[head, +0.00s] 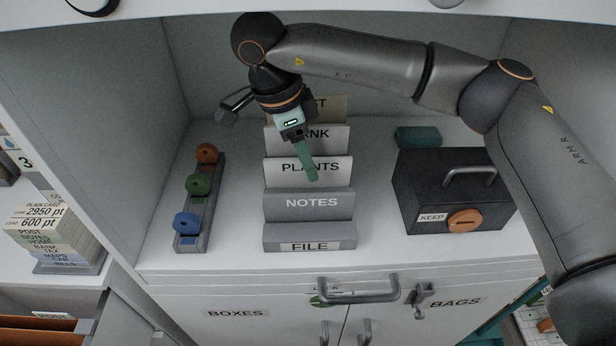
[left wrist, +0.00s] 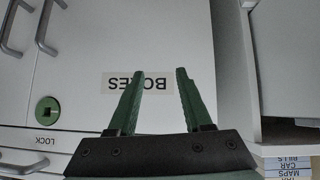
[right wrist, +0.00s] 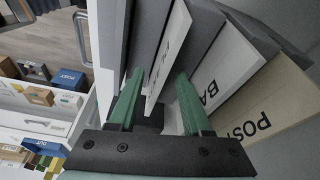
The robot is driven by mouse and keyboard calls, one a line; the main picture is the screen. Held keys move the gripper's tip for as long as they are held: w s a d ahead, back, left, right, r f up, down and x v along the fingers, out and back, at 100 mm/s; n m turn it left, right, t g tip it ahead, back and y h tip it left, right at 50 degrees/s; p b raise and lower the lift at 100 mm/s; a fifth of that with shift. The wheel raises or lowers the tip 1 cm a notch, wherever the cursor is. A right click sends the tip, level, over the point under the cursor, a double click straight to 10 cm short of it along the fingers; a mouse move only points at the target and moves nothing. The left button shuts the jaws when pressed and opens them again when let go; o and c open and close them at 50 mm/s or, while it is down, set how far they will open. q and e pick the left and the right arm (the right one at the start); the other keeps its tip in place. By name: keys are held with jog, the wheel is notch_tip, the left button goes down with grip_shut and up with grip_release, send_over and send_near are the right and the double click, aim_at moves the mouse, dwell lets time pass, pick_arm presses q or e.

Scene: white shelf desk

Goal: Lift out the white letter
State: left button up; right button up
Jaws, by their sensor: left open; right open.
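A stepped grey sorter with labelled dividers stands on the shelf desk, among them the PLANTS divider (head: 335,176), BANK divider (head: 335,141) and NOTES divider (head: 345,205). My right gripper (head: 312,174) reaches down from above at the PLANTS divider. In the right wrist view its open fingers (right wrist: 158,88) stand on either side of a white labelled panel (right wrist: 170,52), apart from it on both sides. I cannot make out a separate white letter; the slots are partly hidden. My left gripper (left wrist: 154,82) is open and empty, facing the BOXES label (left wrist: 137,84).
A stack of cards (head: 62,236) stands far left. Side walls bound the desk.

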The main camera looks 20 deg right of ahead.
grip_shut()
jog(key=shift+r, duration=0.2)
dwell(0.6)
